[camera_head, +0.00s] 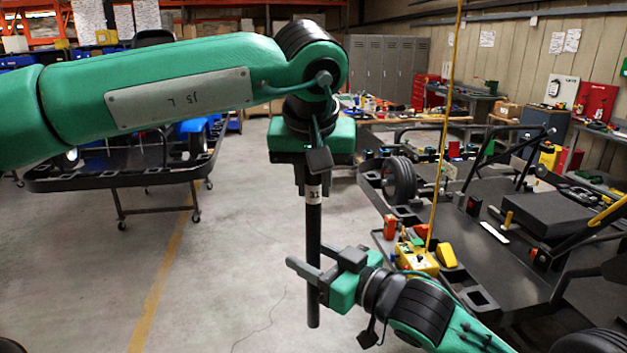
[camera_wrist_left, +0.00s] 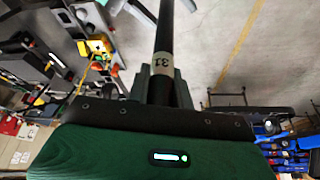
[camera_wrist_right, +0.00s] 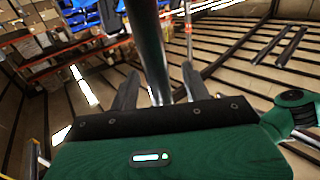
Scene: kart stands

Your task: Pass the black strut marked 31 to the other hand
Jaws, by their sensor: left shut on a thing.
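The black strut (camera_head: 313,240) hangs upright in the head view, with a white band marked 31 near its top. My left gripper (camera_head: 313,180) points down and is shut on its upper end. In the left wrist view the strut (camera_wrist_left: 164,30) runs out from between the fingers (camera_wrist_left: 162,85), the 31 band just beyond them. My right gripper (camera_head: 310,268) reaches in from the lower right, its fingers on either side of the strut's lower part. In the right wrist view the strut (camera_wrist_right: 148,45) passes between the fingers (camera_wrist_right: 158,90), with gaps showing; the jaws are open.
A black kart stand (camera_head: 480,255) stands to the right, with a yellow box (camera_head: 418,260) on its near edge, close to my right arm. A yellow cable hangs above that box. Another kart stand (camera_head: 110,180) is at the left. Grey floor (camera_head: 235,260) lies clear between them.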

